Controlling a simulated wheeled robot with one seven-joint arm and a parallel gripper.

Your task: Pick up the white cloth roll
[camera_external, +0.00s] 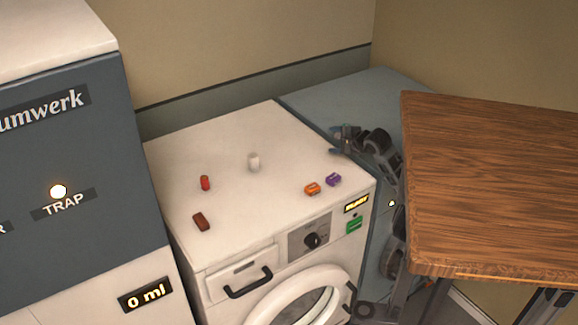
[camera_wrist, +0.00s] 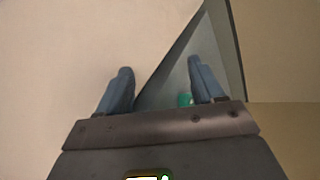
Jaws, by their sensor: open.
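The white cloth roll (camera_external: 254,162) stands upright on the white top of the washing machine (camera_external: 225,235), toward its back, in the external view. My gripper (camera_external: 337,140) is to the right of the roll, near the right edge of the machine top, clearly apart from it. In the wrist view my gripper (camera_wrist: 160,82) shows two blue fingers spread wide with nothing between them. The roll does not show in the wrist view.
A red item (camera_external: 205,183) and a brown item (camera_external: 201,222) lie left of the roll. An orange item (camera_external: 312,189) and a purple item (camera_external: 333,179) lie front right. A wooden tabletop (camera_external: 490,180) is at right. A tall grey cabinet (camera_external: 90,170) bounds the left.

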